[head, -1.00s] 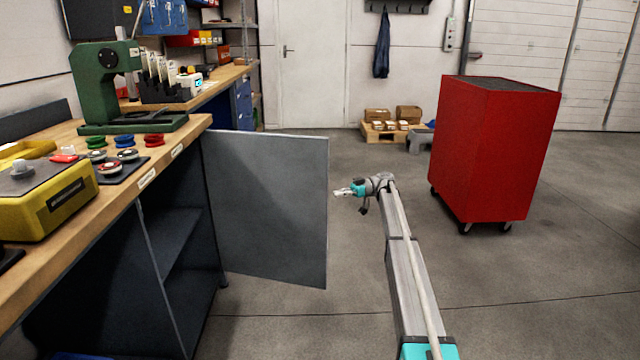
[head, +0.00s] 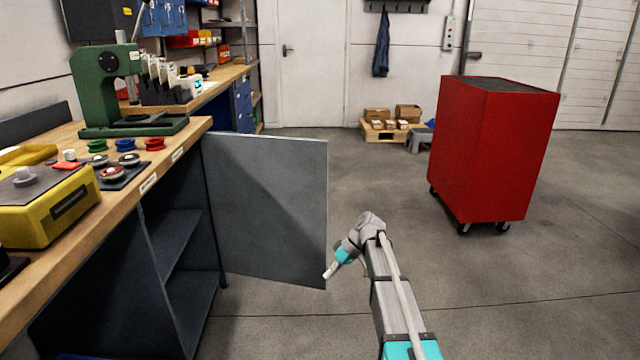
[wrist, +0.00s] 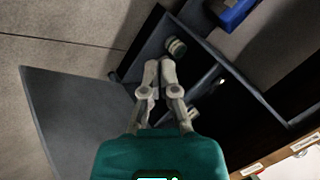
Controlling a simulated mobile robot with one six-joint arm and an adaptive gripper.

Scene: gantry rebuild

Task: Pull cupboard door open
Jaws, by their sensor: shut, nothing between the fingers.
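The grey cupboard door (head: 265,208) stands wide open, swung out from the workbench at its far side. The open cupboard (head: 178,245) shows a dark inside with a shelf. My gripper (head: 328,274) is near the door's lower free edge in the head view; I cannot tell whether it touches. In the wrist view my gripper (wrist: 160,64) has its fingertips together with nothing between them. There the door (wrist: 80,120) lies to the left and the cupboard's inside (wrist: 235,105) to the right, with a small round item (wrist: 175,47) in it.
The workbench top (head: 150,178) carries a green press (head: 105,85) and a yellow box (head: 45,205). A red wheeled cabinet (head: 490,150) stands to the right. A pallet with boxes (head: 390,130) is at the back. The floor between door and red cabinet is clear.

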